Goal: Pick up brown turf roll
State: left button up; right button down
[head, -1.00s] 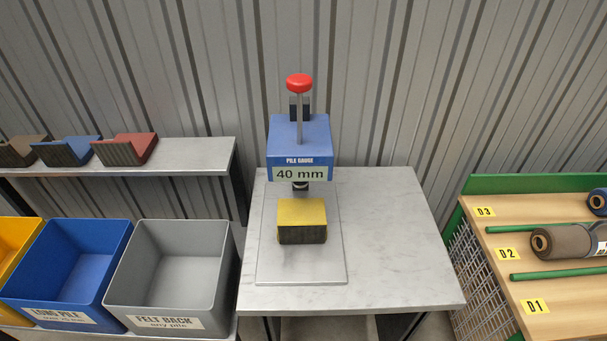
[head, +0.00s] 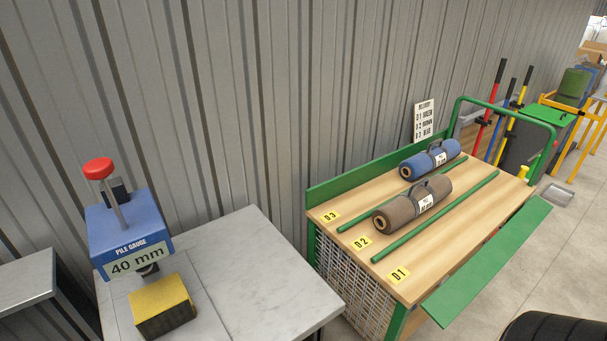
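The brown turf roll (head: 411,204) lies on the wooden top of the green cart, in the lane marked D2, between two green rods. It has a dark carry handle on top and a white label around its right part. Its near end shows a tan core. Neither of my grippers shows in the head view, so no gripper is seen near the roll.
A blue turf roll (head: 432,159) lies behind it in lane D3. Lane D1 (head: 399,274) is empty. A green flap (head: 488,262) runs along the cart's front. The pile gauge (head: 130,236) with a yellow block (head: 161,306) stands on the grey table at left.

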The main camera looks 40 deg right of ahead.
aim_at(422, 195)
jog(key=z, duration=1.95)
jog(key=l+u, duration=0.25)
jog(key=l, duration=0.65)
jog(key=k+l+u, duration=0.2)
jog(key=l, duration=0.7)
jog(key=i, duration=0.05)
